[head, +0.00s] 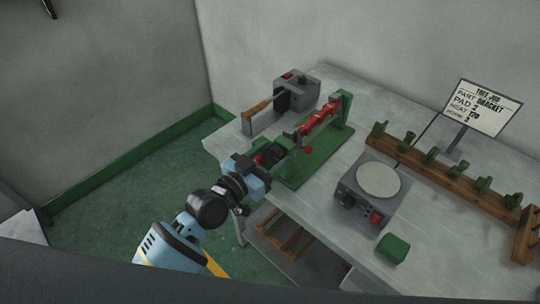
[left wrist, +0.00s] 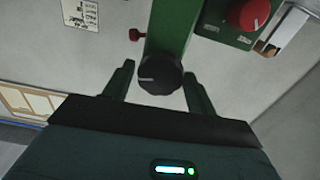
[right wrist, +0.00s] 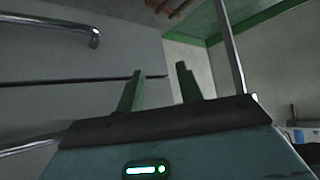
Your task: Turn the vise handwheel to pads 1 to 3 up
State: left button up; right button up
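The vise, a green frame (head: 318,160) with a red cylinder (head: 320,117), stands on the grey bench. My left gripper (head: 266,158) is at its near left end and hides the handwheel in the head view. In the left wrist view, a black round handwheel (left wrist: 160,76) with a pale mark line shows on the green upright (left wrist: 172,28). The open fingers of my left gripper (left wrist: 158,82) stand on either side of it; whether they touch it cannot be told. My right gripper (right wrist: 158,85) is open and empty in the right wrist view.
A grey box with a wooden-handled tool (head: 257,107) is behind the vise. A hotplate (head: 376,185), a green block (head: 393,248), a wooden rack (head: 440,172) and a job sign (head: 482,106) are to the right. My right gripper faces grey panels with a metal handle (right wrist: 94,37).

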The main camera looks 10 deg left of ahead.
pick_arm(q)
jog(key=shift+o, duration=1)
jog(key=v, duration=0.7)
jog(key=shift+s+a+b, duration=0.25)
jog(key=shift+s+b, duration=0.05)
jog(key=shift+b, duration=0.1)
